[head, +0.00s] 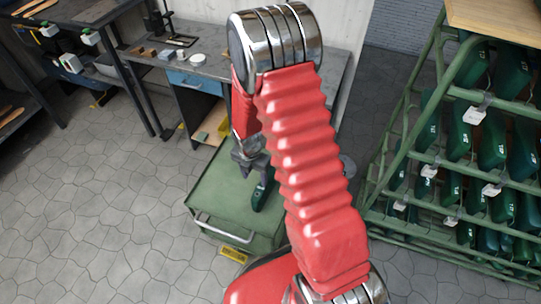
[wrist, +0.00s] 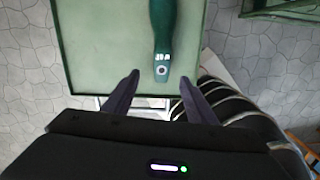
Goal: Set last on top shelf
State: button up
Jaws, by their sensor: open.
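A dark green last (head: 261,189) lies on top of the green cart (head: 205,190), near its right side in the head view. In the wrist view the last (wrist: 163,40) shows white markings and a pale ring near its lower end. My gripper (wrist: 155,80) is open, with one finger on each side of the last's near end and clear gaps to it. I cannot tell its height above the last. In the head view my arm partly hides the gripper. The green shelf rack (head: 400,160) stands at the right, holding rows of green lasts (head: 460,135) with white tags.
A wooden board (head: 500,18) lies on top of the rack. A grey workbench (head: 210,65) with a blue drawer (head: 196,82) stands behind the cart. Another dark bench (head: 85,15) is at the far left. The stone floor (head: 90,200) at left is clear.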

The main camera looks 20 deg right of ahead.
jog(key=s+r+m+t, duration=0.25)
jog(key=r+m, duration=0.95)
jog(key=r, duration=1.2)
jog(key=s+a+r+m+t, duration=0.2)
jog(key=s+r+m, duration=1.1)
jog(key=s+r, duration=0.2)
jog(key=shift+s+a+r+m+t+y, duration=0.2)
jog(key=shift+s+a+m+t+y, duration=0.2)
jog(key=shift+s, duration=0.6)
